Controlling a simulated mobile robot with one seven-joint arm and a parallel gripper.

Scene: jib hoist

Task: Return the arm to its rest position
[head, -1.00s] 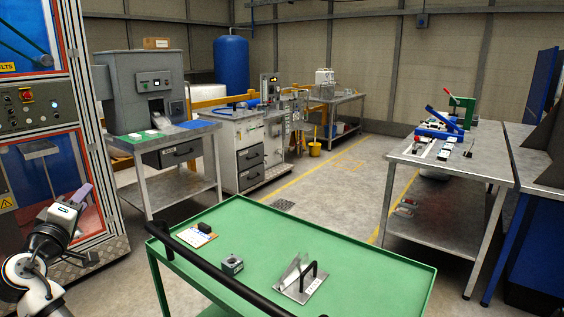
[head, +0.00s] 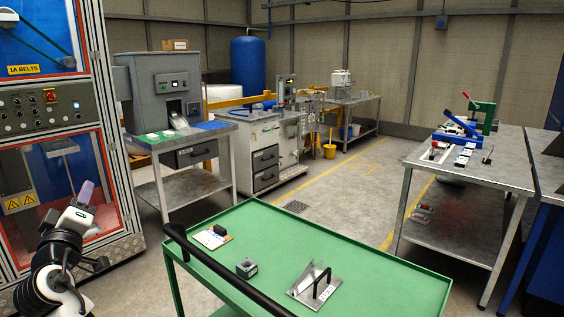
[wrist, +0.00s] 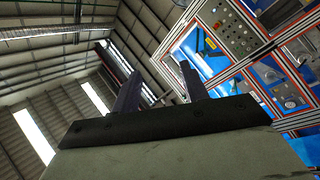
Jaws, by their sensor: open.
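My arm is at the lower left of the head view, folded and raised in front of the cabinet. My gripper (head: 86,192) points upward there, and its fingertips are small in that view. In the wrist view my gripper (wrist: 157,82) shows two dark fingers standing apart with nothing between them. Behind them are the roof and the machine cabinet's panel (wrist: 230,30).
A green trolley (head: 400,275) with a black handle stands close in front, bearing a small metal block (head: 246,268) and a plate with a handle (head: 315,286). The machine cabinet (head: 110,150) is close at left. A steel bench (head: 480,178) stands right. Open floor lies beyond the trolley.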

